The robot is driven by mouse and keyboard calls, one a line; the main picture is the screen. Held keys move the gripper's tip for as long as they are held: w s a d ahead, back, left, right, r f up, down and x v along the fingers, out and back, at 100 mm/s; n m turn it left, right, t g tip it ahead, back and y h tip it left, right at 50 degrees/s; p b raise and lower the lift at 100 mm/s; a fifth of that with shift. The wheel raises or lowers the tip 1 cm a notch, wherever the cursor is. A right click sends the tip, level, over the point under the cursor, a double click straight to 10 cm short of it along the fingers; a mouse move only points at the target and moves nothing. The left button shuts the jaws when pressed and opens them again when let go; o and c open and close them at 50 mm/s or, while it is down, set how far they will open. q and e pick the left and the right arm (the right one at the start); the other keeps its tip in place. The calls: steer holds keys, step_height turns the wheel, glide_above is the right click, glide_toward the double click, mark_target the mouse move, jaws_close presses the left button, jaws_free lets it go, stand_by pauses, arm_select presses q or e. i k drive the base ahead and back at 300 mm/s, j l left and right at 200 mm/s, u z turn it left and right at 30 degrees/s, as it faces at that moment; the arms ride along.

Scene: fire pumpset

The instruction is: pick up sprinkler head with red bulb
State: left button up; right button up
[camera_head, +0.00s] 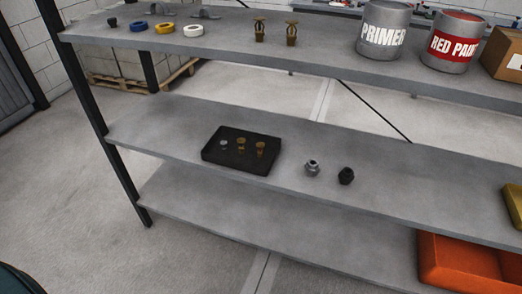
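Two brass sprinkler heads stand upright on the top shelf, a left one (260,30) and a right one (292,34). A black tray (212,157) on the middle shelf holds three small pieces. One is a silvery piece (224,144), and two are brass-coloured pieces that look like sprinkler heads, a middle one (241,145) and a right one (260,149). The bulbs are too small for me to tell which one is red. Neither of my grippers is in view.
A grey fitting (312,168) and a black fitting (346,176) sit right of the tray. Tape rolls (164,28), a primer can (384,32), a red paint can (452,42) and a cardboard box (503,54) stand on the top shelf. An orange bin (470,262) is below. Floor in front is clear.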

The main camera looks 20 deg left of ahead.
mark_target(259, 145)
steer(key=i+l+u, duration=0.4)
steer(key=l, duration=0.35)
steer(key=i+l+u, duration=0.25)
steer(key=l, duration=0.2)
